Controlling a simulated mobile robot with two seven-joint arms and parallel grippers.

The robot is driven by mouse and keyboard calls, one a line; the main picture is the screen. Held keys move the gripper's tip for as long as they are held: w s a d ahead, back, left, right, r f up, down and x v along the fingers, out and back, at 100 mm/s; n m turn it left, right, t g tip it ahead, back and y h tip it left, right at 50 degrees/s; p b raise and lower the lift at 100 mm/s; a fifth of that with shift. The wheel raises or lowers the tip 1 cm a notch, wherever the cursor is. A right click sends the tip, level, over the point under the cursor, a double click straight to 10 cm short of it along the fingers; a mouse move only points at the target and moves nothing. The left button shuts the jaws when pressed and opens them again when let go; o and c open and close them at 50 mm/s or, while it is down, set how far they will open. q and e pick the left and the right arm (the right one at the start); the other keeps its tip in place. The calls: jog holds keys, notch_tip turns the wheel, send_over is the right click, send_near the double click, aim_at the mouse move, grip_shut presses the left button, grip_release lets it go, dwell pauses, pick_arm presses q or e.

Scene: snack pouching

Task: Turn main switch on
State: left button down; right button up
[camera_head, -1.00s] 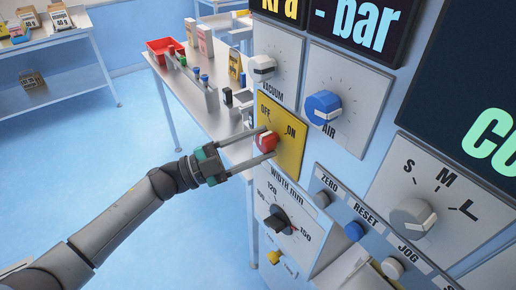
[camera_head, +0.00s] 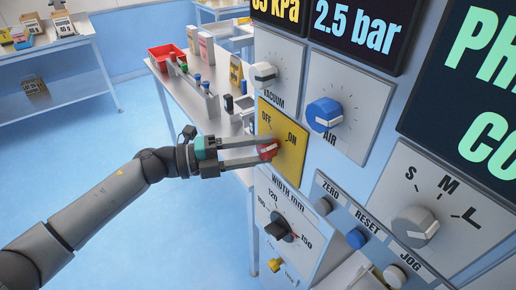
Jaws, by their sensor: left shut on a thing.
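The main switch is a red knob (camera_head: 268,151) with a white mark, on a yellow plate (camera_head: 292,158) marked OFF and ON, on the machine's front panel. Its white mark points to the right, on the ON side. My left gripper (camera_head: 266,151) comes in from the left, shut on the red knob, with one finger above it and one below. The fingers partly hide the knob. My right gripper is not in view.
A width knob (camera_head: 278,227) sits below. The display (camera_head: 362,25) reads 2.5 bar. A white table (camera_head: 180,93) with a red bin (camera_head: 165,56) stands behind my gripper.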

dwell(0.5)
pick_arm(q)
jog(key=shift+c, duration=1.3)
grip_release()
jog(key=shift+a, duration=0.1)
jog(key=b+v, duration=0.3)
jog(key=v, duration=1.2)
jog(key=shift+w, duration=0.1)
